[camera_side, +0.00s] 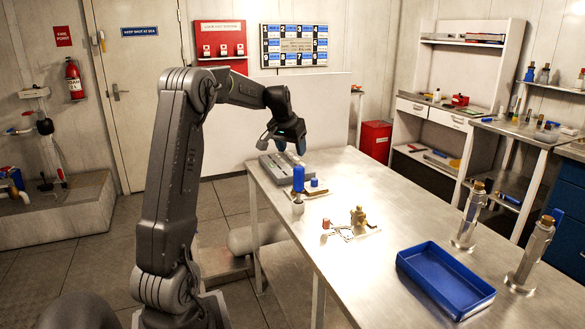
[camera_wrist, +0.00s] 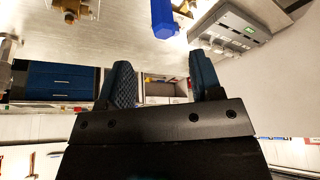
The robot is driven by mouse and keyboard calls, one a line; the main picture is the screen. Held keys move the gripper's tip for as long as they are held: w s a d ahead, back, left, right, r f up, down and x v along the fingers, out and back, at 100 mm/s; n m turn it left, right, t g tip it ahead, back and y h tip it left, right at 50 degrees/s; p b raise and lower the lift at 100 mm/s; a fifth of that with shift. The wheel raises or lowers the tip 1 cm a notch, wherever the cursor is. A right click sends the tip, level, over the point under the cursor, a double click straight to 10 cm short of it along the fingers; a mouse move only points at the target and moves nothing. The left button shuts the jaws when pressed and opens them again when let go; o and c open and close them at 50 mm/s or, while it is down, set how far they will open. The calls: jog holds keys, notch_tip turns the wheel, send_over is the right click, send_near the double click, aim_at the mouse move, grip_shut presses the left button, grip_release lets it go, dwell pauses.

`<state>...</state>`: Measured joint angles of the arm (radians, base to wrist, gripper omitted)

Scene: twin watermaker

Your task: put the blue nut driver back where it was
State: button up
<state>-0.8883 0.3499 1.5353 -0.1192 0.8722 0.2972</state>
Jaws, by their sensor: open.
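The blue nut driver (camera_side: 298,179) appears as an upright blue handle above a small metallic cylinder (camera_side: 298,207) near the table's left edge. How its lower end is seated is too small to tell. In the wrist view a blue handle (camera_wrist: 164,20), apparently the same driver, shows at the top, beyond the gap between the fingers. My gripper (camera_side: 285,143) is open and empty, above and behind the driver at the far end of the table. Its two dark blue fingers (camera_wrist: 160,68) stand apart in the wrist view and do not touch the handle.
A grey unit (camera_side: 272,168) with a green display (camera_wrist: 249,31) lies by the driver. A short blue cap (camera_side: 314,182) stands to its right. A brass fitting (camera_side: 358,218) is mid-table; a blue tray (camera_side: 470,303) and metal cylinders (camera_side: 466,225) are nearer.

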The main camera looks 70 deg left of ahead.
jog(key=s+d+r+m+t+h, duration=0.1)
jog(key=s+d+r+m, duration=0.15)
jog(key=d, duration=1.05)
jog(key=s+d+r+m, duration=0.1)
jog(key=d+r, duration=0.2)
jog(key=d, duration=1)
jog(key=s+d+f+m+h, duration=0.1)
jog(key=s+d+f+m, duration=0.1)
jog(key=s+d, duration=0.5)
jog(key=s+d+f+m+t, duration=0.1)
jog(key=s+d+f+m, duration=0.1)
jog(key=s+d, duration=0.4)
jog(key=shift+s+d+f+h, duration=0.35)
jog(key=shift+d+f+h, duration=0.1)
jog(key=shift+d, duration=0.5)
